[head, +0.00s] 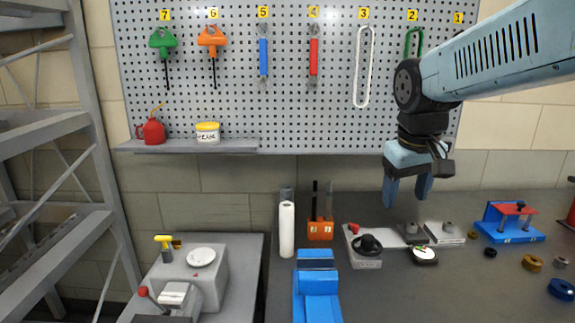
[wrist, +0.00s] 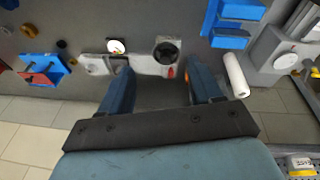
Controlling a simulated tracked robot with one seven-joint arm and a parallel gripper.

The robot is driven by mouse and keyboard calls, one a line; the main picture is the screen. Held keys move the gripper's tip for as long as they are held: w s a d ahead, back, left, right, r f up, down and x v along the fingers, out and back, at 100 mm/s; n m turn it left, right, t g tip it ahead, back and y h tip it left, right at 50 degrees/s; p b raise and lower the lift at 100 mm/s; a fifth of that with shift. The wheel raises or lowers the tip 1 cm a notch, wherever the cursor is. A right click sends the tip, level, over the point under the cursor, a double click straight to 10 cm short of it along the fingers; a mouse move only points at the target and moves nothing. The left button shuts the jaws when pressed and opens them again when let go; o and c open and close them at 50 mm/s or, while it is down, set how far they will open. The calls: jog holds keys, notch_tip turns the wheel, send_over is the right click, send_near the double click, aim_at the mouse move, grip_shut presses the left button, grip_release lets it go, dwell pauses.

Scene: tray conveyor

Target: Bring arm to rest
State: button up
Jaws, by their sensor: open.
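My gripper (head: 408,188) hangs from my light-blue arm at the right of the head view, pointing down above the dark workbench (head: 390,292). Its two blue fingers are apart with nothing between them. In the wrist view my gripper (wrist: 158,80) also shows open, with bare bench top and a grey fixture beyond the fingertips. The fingertips are clear of the things on the bench.
A pegboard (head: 290,90) with numbered tools stands behind my arm. The bench holds a grey fixture with a black knob (head: 367,245), a white dial (head: 424,255), a blue vise (head: 317,290), a paper roll (head: 287,230) and a blue-red fixture (head: 509,222). Metal shelving (head: 60,135) stands left.

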jog(key=s+f+m+t+y, duration=0.1)
jog(key=s+m+t, duration=0.1)
jog(key=s, duration=0.6)
jog(key=shift+s+d+f+t, duration=0.2)
jog(key=shift+d+f+t, duration=0.1)
jog(key=shift+d+t, duration=0.15)
